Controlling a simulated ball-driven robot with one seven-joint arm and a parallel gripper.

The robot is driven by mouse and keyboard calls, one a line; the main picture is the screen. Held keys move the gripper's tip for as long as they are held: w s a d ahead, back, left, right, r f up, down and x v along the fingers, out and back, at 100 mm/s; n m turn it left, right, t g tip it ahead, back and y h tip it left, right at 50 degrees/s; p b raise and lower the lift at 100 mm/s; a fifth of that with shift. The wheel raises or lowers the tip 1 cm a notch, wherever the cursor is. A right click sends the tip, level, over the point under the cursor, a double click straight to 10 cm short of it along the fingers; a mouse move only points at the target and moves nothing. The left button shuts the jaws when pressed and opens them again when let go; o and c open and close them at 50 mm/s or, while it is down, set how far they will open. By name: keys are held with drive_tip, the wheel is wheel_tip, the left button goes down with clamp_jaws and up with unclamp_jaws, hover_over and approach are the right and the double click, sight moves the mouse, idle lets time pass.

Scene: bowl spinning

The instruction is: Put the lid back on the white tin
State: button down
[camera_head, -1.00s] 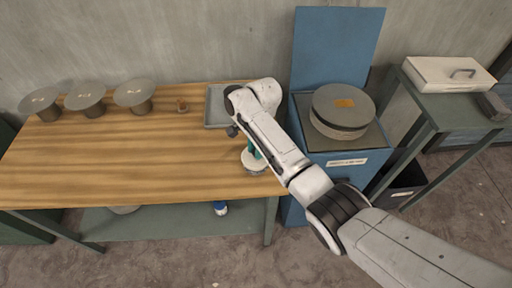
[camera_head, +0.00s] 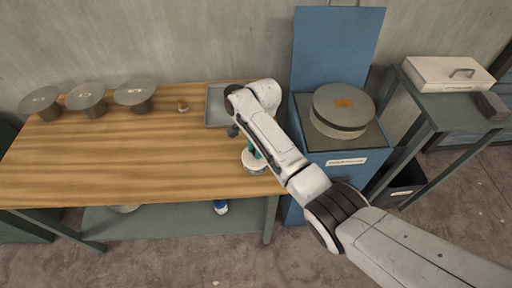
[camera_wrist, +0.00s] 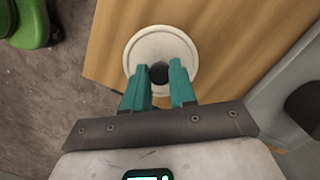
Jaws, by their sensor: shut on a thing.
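A round white lid (camera_wrist: 177,43) with a raised rim and a dark knob (camera_wrist: 159,73) shows in the wrist view. My gripper (camera_wrist: 159,67) has its two teal fingers shut on the knob. In the head view the white round piece (camera_head: 255,167) is at the right front part of the wooden bench, under my gripper (camera_head: 254,150). A thicker pale side shows below its top, but I cannot tell whether this is the lid alone or the lid on the white tin. No separate white tin can be made out on the bench top.
The wooden bench (camera_head: 120,160) is mostly clear left of my arm. Several grey round-topped pieces, one of them (camera_head: 135,95), and a small brown item (camera_head: 183,105) stand at the back. A grey tray (camera_head: 216,106) lies behind my gripper. A blue cabinet (camera_head: 338,30) stands at the right.

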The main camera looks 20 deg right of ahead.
drive_tip(key=c, duration=0.8)
unclamp_jaws()
drive_tip(key=o, duration=0.4)
drive_tip(key=shift+o, duration=0.2)
drive_tip(key=shift+r+p, duration=2.1)
drive_tip(key=shift+r, duration=1.4)
drive_tip(key=shift+c, duration=0.4)
